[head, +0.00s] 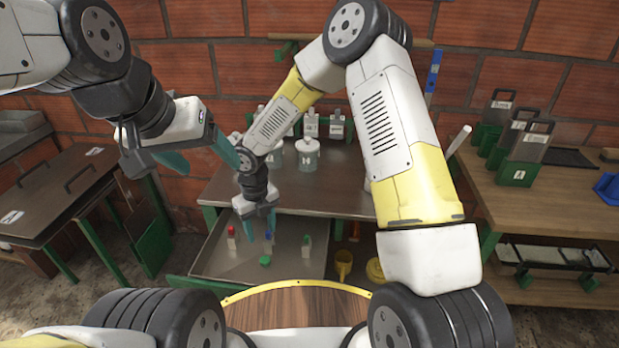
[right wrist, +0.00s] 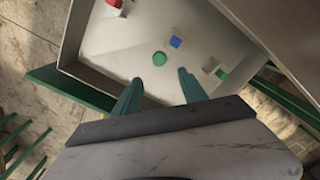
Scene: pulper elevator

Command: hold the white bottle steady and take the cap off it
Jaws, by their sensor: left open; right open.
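In the head view, small white bottles with coloured caps stand in an open metal drawer: one with a red cap (head: 231,231), one with a blue cap (head: 268,236) and one with a green cap (head: 306,240). I cannot tell which is the task's bottle. A loose-looking green round piece (head: 265,261) lies nearer the front; it also shows in the right wrist view (right wrist: 159,58). My right gripper (head: 262,228) is open and empty above the drawer; its fingers show in the right wrist view (right wrist: 160,90). My left gripper (head: 200,155) is open and empty, high at the left.
The drawer (right wrist: 95,72) has raised walls. Behind it, a metal bench (head: 340,185) holds lidded jars (head: 307,155) and white bottles (head: 337,124). A yellow mug (head: 343,264) is right of the drawer. Side tables stand left (head: 60,195) and right (head: 550,205).

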